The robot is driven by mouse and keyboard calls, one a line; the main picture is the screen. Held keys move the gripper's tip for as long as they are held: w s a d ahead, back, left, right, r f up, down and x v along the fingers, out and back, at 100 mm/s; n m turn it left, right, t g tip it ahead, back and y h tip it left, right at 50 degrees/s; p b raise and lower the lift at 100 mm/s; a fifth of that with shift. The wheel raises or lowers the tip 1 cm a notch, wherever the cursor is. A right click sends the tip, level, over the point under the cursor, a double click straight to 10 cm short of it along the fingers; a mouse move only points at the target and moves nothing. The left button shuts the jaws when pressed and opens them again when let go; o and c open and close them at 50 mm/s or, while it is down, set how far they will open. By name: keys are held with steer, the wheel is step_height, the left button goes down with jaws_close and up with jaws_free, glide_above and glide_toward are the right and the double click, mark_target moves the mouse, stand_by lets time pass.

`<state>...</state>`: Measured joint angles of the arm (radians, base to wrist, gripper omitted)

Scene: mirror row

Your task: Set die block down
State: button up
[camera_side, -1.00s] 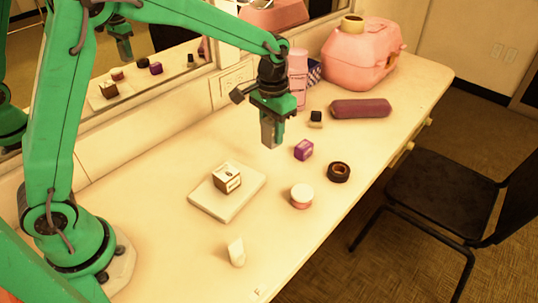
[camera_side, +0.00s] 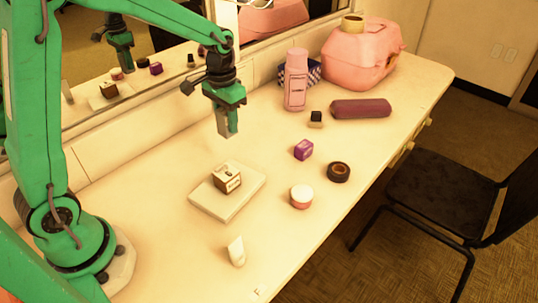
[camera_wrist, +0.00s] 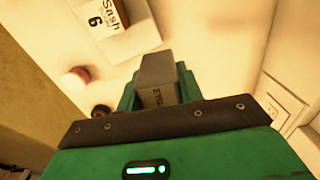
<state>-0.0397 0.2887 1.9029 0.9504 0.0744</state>
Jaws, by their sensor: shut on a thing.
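My gripper (camera_side: 225,108) is shut on a grey die block (camera_side: 229,124) and holds it in the air above the table, behind the white slab (camera_side: 228,207). In the wrist view my gripper (camera_wrist: 158,92) has the die block (camera_wrist: 157,75) between its green fingers, with small, unreadable lettering on its lower face. A small cream and brown box (camera_side: 227,178) sits on the slab. In the wrist view this box (camera_wrist: 103,17) shows "Sash" and a 6 at the top, apart from the die block.
A white-pink jar (camera_side: 301,196), black ring (camera_side: 339,172), purple box (camera_side: 304,150) and white wedge-shaped piece (camera_side: 236,251) stand around the slab. A pink bottle (camera_side: 296,80) and pink case (camera_side: 362,55) are at the back. The mirror (camera_side: 160,70) runs behind. Table left of the slab is clear.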

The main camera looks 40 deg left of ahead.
steer(key=a+f, duration=0.2)
steer(key=a, duration=0.3)
steer(key=s+a+f, duration=0.1)
steer(key=a+f, duration=0.1)
steer(key=a, duration=0.3)
steer(key=a+f, duration=0.3)
steer(key=a, duration=0.2)
steer(key=shift+s+a, duration=0.15)
steer(key=shift+a, duration=0.05)
steer(key=shift+f, duration=2.05)
steer(key=shift+f, duration=0.15)
steer(key=o, duration=1.1)
step_height(320, 180, up, 12)
